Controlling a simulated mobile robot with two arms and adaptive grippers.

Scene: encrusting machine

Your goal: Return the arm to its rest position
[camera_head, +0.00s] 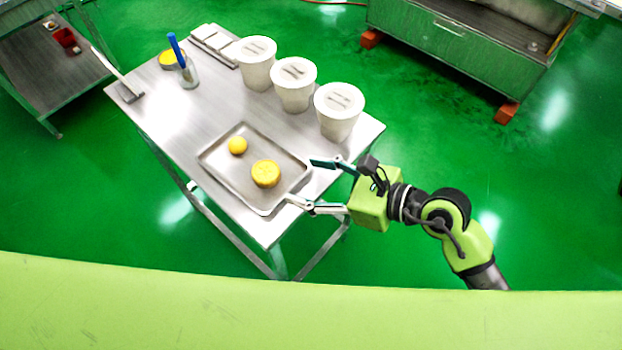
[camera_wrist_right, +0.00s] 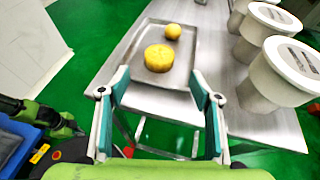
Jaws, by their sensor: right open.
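My right gripper (camera_head: 305,183) is open and empty at the near right edge of the steel table. Its arm comes in from the lower right in the head view. The gripper points at a metal tray (camera_head: 223,172) that holds a small yellow ball (camera_head: 237,145) and a larger yellow round piece (camera_head: 265,173). In the right wrist view the two fingers (camera_wrist_right: 160,95) stand wide apart, with the larger yellow piece (camera_wrist_right: 159,57) beyond them and nothing between them.
Three white lidded tubs (camera_head: 294,84) stand along the table's far right side. A scraper (camera_head: 129,92) lies at the left edge. Green floor right of the table is clear.

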